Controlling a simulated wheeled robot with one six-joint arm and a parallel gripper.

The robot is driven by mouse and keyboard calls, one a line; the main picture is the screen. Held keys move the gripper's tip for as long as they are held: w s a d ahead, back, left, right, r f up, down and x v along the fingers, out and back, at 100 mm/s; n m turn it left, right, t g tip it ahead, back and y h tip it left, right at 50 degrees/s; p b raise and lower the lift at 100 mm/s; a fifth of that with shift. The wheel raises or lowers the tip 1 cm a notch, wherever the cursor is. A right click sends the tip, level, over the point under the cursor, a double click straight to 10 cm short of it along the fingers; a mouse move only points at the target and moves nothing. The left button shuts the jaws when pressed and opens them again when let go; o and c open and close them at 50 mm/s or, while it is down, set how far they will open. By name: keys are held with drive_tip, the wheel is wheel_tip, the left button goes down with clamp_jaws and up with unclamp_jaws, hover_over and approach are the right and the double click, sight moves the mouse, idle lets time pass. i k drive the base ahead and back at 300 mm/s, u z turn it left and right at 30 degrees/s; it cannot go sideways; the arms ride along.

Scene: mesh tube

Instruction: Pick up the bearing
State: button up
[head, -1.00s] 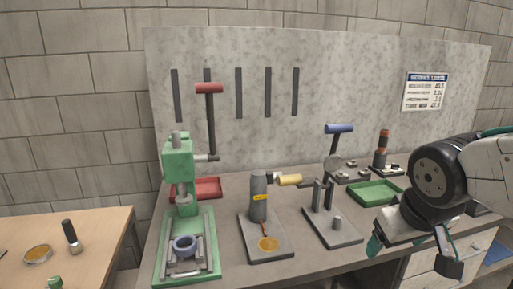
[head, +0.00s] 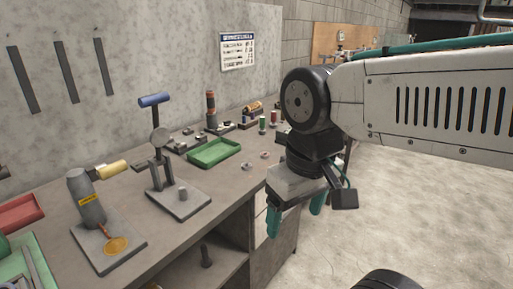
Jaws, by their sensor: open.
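Two small round pieces lie on the grey bench top right of the green tray, one nearer (head: 247,166) and one farther (head: 265,154). They are too small to tell whether either is the bearing. My gripper (head: 296,213) hangs at the right, in front of the bench edge, with its teal fingers pointing down and apart. It is open, with nothing seen between the fingers. It is apart from the small pieces.
The green tray (head: 214,153) sits mid-bench. A blue-handled press (head: 178,200) and a grey tool with a yellow handle (head: 88,199) stand left of it. Open floor (head: 430,210) lies right of the bench.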

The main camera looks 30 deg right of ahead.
sight(265, 155)
drive_tip(key=z, duration=0.65)
drive_tip(key=k, duration=0.45)
drive_tip(key=u, duration=0.5)
drive_tip(key=i, duration=0.35)
drive_tip(key=z, duration=0.55)
